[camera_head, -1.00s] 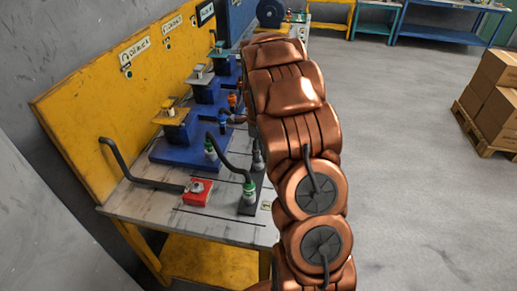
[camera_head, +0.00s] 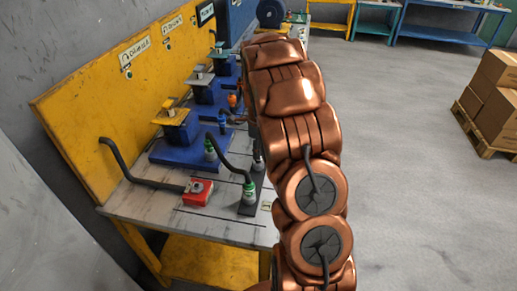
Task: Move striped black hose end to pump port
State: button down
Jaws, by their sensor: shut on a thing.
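My gripper is hidden behind my copper arm, so its fingers and anything between them do not show. A black hose (camera_head: 231,166) arches between two green-banded fittings, the rear one (camera_head: 210,149) by a blue pump block (camera_head: 180,152) and the front one (camera_head: 249,192) on a dark strip. Another dark fitting (camera_head: 258,160) shows partly beside my arm. Blue (camera_head: 222,122) and orange (camera_head: 232,100) fittings sit further back, close to the arm. I cannot make out stripes on any hose, nor tell which opening is the pump port.
The workbench (camera_head: 150,211) has a yellow back panel (camera_head: 95,110) with labels. A red box (camera_head: 197,191) with a black bent handle or hose (camera_head: 140,178) sits at the front left. Boxes on a pallet (camera_head: 485,135) stand at the right. The floor between is clear.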

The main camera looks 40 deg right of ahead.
jog(key=shift+r, duration=0.15)
jog(key=shift+r, duration=1.75)
jog(key=c, duration=1.3)
grip_release()
jog(key=shift+c, duration=0.2)
grip_shut()
